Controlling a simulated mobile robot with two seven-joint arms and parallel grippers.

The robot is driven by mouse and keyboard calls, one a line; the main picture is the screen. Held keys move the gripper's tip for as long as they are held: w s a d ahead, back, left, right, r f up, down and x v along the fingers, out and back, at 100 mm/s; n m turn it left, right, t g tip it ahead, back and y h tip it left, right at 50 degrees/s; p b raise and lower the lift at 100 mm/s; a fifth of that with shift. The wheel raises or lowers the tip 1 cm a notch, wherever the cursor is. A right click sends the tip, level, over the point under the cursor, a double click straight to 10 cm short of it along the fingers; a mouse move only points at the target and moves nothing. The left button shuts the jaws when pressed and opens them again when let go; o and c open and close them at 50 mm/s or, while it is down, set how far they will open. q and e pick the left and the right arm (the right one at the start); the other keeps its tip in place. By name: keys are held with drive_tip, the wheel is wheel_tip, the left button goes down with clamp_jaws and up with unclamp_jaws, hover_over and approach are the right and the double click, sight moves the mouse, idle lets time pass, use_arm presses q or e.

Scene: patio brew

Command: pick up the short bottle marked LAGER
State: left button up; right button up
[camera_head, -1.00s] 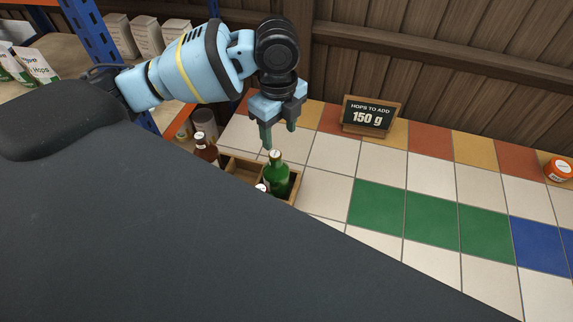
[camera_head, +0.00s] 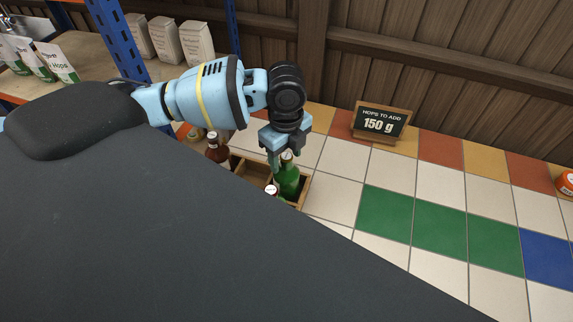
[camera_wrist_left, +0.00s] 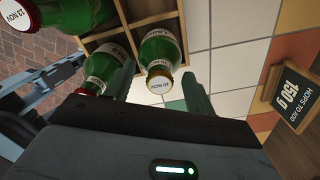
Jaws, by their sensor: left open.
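A green bottle (camera_head: 289,182) with a pale cap stands in a wooden crate (camera_head: 304,190). My left gripper (camera_head: 281,158) is open and right at its top. In the left wrist view a green bottle (camera_wrist_left: 158,52) with a gold-rimmed cap marked with a date shows between the two spread fingers (camera_wrist_left: 162,90), not gripped. Beside it are a green bottle with a red cap (camera_wrist_left: 102,70), partly behind a finger, and another red-capped green bottle (camera_wrist_left: 70,14). My right gripper is out of view.
A brown bottle (camera_head: 217,150) and a low capped bottle (camera_head: 271,190) are near the green one. A sign reading "Hops to add 150 g" (camera_head: 380,122) stands on the tiled counter (camera_head: 330,190). My dark body hides the near side.

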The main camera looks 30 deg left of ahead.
use_arm(q)
drive_tip(key=shift+f, duration=0.2)
clamp_jaws()
drive_tip(key=shift+r, duration=0.1)
